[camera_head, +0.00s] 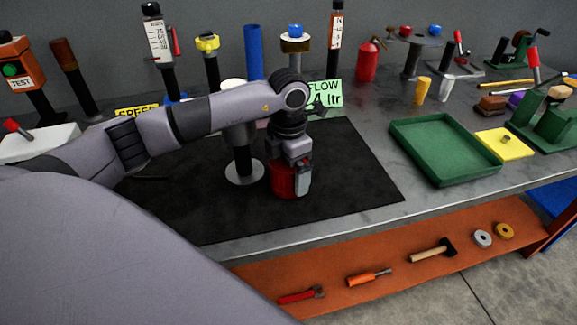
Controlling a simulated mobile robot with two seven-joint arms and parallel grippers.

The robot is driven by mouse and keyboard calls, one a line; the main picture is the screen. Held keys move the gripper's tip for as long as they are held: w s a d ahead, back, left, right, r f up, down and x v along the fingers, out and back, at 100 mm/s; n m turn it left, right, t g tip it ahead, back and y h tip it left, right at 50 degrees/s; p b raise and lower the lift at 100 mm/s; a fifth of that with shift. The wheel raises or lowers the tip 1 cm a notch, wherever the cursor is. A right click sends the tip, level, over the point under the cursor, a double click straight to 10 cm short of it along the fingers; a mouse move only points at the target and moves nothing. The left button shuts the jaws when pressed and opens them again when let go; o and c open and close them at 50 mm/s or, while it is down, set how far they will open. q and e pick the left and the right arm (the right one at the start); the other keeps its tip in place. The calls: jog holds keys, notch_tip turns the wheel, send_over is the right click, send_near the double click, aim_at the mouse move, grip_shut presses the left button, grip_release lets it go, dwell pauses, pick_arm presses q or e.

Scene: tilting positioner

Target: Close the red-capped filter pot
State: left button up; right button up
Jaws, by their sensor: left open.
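A ribbed red cap (281,181) shows above the black mat (350,185), right beside the round grey foot of a stand (245,176). The pot itself cannot be told apart from the cap here. My left gripper (291,178) points down over the red cap from above, its jaws open. One grey finger stands in front of the cap's right side; the other finger is mostly hidden. Whether the fingers touch the cap cannot be seen. My right gripper is not in view.
A green tray (445,175) and a yellow plate (503,145) lie to the right of the mat. A red canister (367,62), a blue post (254,52) and other fixtures line the back. Several tools lie on the orange shelf (335,285) below. The mat's right part is clear.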

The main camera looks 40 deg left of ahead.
pick_arm(q)
jog(key=c, duration=0.8)
notch_tip(320, 180, up, 20)
dwell(0.4)
dwell(0.4)
